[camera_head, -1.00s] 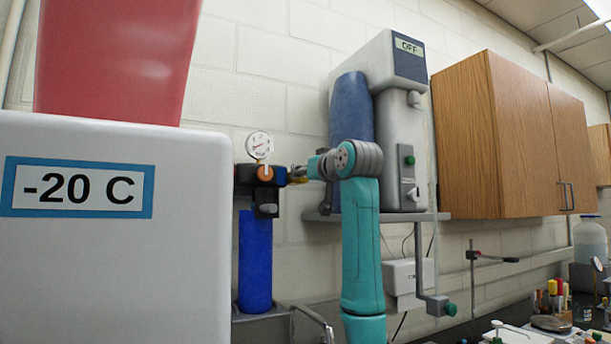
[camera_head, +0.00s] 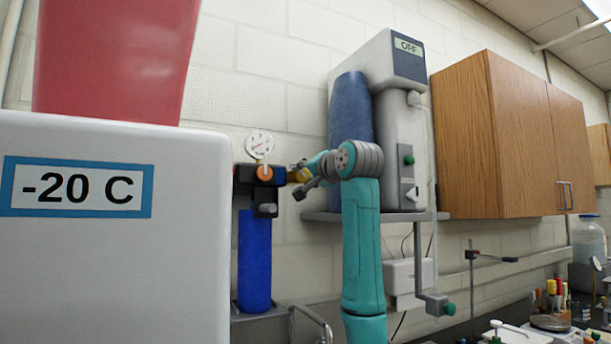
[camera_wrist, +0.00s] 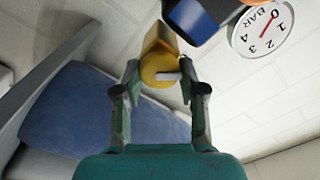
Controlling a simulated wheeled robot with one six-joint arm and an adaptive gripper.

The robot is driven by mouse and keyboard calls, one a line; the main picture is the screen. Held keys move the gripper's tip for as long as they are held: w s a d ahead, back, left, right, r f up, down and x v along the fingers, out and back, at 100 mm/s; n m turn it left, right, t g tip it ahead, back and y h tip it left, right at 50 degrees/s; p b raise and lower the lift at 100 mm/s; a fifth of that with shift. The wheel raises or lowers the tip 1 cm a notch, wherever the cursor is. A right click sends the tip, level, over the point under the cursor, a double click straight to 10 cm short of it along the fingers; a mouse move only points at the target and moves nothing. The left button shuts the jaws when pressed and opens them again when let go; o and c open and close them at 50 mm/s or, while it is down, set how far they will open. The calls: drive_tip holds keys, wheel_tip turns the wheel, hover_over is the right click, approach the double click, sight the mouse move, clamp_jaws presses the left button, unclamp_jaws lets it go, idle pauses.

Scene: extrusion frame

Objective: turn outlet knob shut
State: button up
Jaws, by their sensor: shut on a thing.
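The yellow outlet knob (camera_wrist: 153,68) with a white mark on its face shows in the wrist view, at the end of a yellow fitting. My gripper (camera_wrist: 159,78) has one finger on each side of the knob and is shut on it. In the head view my gripper (camera_head: 303,174) reaches left to the yellow fitting on the right side of the black regulator (camera_head: 244,174); the knob there is mostly hidden by the fingers. A round gauge (camera_head: 259,145) stands above the regulator; in the wrist view the gauge (camera_wrist: 264,33) has its red needle near 0.
A blue cylinder (camera_head: 255,262) hangs below the regulator. A white -20 C freezer (camera_head: 120,270) stands close on the left. A grey device reading OFF (camera_head: 402,150) and a blue cylinder (camera_head: 350,105) stand on a shelf (camera_head: 400,216) behind my arm. A wooden cabinet (camera_head: 515,130) is at right.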

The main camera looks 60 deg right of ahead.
drive_tip(key=m, duration=0.4)
drive_tip(key=shift+f+m, duration=0.15)
drive_tip(key=shift+m, duration=2.05)
drive_tip(key=o, duration=1.1)
drive_tip(key=shift+s, duration=0.1)
drive_tip(key=v, duration=1.2)
